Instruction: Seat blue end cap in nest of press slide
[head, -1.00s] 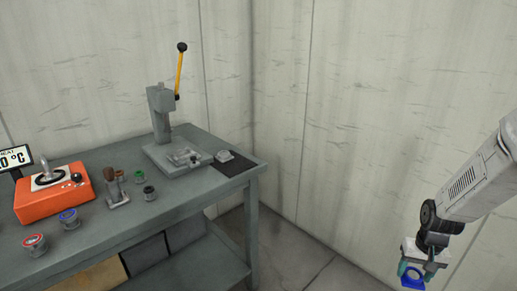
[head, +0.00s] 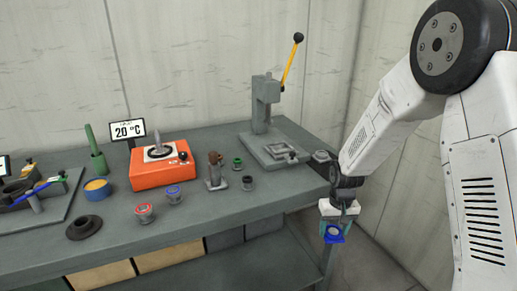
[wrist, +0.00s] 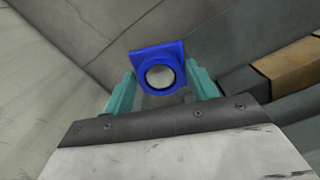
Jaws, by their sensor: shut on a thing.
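The blue end cap (head: 334,234) is a square plate with a round ring, held in my gripper (head: 334,226) off the right front corner of the bench. In the wrist view the end cap (wrist: 158,68) sits between the two teal fingers of my gripper (wrist: 161,88), its round opening facing the camera. The press (head: 264,105) stands at the back right of the bench, with a yellow lever and black knob. Its slide with the nest (head: 280,152) is on the press base, up and left of my gripper. Detail inside the nest is too small to tell.
Red-ringed (head: 145,213) and blue-ringed (head: 174,195) spools, a brush holder (head: 215,175) and small pots stand nearby. Free floor lies right of the bench.

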